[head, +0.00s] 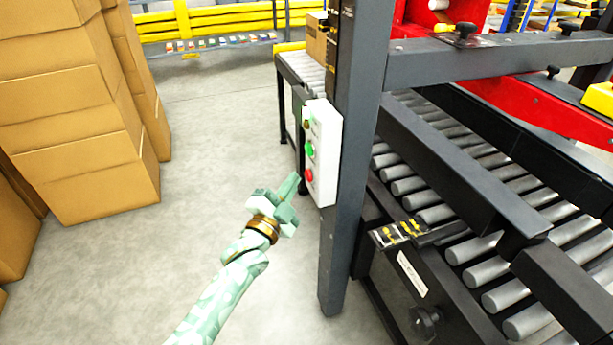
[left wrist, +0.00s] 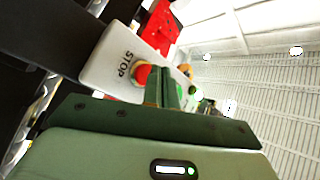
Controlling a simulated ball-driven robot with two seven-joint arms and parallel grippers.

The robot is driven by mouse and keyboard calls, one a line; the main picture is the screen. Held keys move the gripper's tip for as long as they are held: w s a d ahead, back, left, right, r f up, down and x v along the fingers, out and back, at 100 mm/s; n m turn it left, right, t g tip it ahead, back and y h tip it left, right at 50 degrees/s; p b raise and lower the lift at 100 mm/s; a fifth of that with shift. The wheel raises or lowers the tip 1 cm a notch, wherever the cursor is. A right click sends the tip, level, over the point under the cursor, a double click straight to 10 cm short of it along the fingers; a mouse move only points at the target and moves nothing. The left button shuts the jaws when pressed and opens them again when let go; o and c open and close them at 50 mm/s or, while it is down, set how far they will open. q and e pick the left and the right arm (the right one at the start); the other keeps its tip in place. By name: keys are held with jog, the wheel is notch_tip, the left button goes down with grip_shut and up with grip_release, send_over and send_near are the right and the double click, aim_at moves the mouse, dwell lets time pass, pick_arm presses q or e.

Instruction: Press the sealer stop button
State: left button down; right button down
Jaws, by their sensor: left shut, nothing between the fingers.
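The white control box (head: 324,150) is fixed to a dark upright post of the machine. The red stop button (head: 309,175) is the lowest on its face, below a green button (head: 309,150). My left gripper (head: 292,182) is shut and empty, its tips close to the red button in the head view. In the left wrist view the box shows the word STOP beside the red button (left wrist: 142,74), and the gripper fingers (left wrist: 168,88) overlap the button's edge. I cannot tell whether they touch it. The right gripper is not in view.
The dark post (head: 350,200) stands directly behind the box. A roller conveyor (head: 470,245) runs to the right of it. Tall stacks of cardboard boxes (head: 75,130) stand at the left. The grey floor (head: 220,120) between is clear.

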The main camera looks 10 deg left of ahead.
pick_arm(q)
jog(key=shift+w+d, duration=0.1)
jog(key=shift+d, duration=0.05)
jog(key=shift+w+d, duration=0.15)
jog(key=shift+d, duration=0.1)
jog(key=shift+w+d, duration=0.15)
jog(key=shift+d, duration=0.05)
dwell(0.8)
jog(key=shift+s+a+p, duration=0.3)
jog(key=shift+s+a, duration=0.1)
jog(key=shift+a, duration=0.15)
